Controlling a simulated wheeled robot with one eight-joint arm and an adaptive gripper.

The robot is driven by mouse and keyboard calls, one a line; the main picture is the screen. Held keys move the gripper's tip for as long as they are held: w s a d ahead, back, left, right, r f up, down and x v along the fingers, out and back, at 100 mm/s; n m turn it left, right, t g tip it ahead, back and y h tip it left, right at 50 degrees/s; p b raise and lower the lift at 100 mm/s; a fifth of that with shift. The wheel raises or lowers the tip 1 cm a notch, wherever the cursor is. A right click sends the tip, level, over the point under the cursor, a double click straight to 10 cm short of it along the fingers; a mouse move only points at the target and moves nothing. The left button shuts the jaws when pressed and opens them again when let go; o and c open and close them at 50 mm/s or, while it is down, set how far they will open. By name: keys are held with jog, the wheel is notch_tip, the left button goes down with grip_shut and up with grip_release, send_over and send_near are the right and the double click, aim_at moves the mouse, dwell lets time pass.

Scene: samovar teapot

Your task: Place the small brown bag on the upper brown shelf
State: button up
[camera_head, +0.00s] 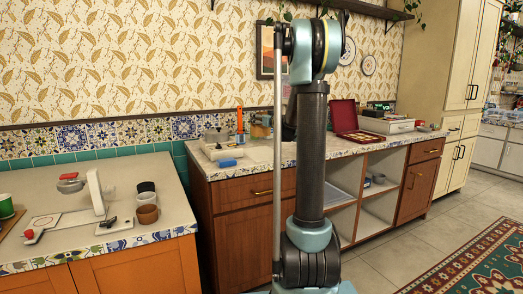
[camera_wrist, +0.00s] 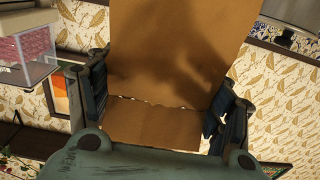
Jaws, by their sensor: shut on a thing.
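The brown bag (camera_wrist: 185,40) fills the middle of the wrist view, a plain cardboard-coloured thing with a fold across its lower part. My gripper (camera_wrist: 160,90) is shut on it, with one dark finger at each side of the bag. The head view shows neither my gripper nor the bag. A dark brown wall shelf (camera_head: 368,8) runs along the top edge of the head view, with green plants on it. Its top surface is mostly out of frame. A dark shelf-like edge (camera_wrist: 30,143) shows at the lower left of the wrist view.
A framed picture (camera_head: 266,50) and round plates hang below the shelf. The counter (camera_head: 265,165) bears a red case (camera_head: 344,115) and other items. A tall cream cupboard (camera_head: 440,50) stands at the right. A clear box with pink contents (camera_wrist: 35,45) shows in the wrist view.

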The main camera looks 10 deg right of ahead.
send_over(263, 135)
jog(key=w, duration=0.2)
jog(key=f, duration=0.4)
jog(key=shift+w+a, duration=0.15)
jog(key=shift+a, duration=0.2)
jog(key=shift+d+f, duration=0.1)
jog(key=shift+f, duration=2.6)
jog(key=o, duration=1.4)
jog(key=shift+c, duration=0.2)
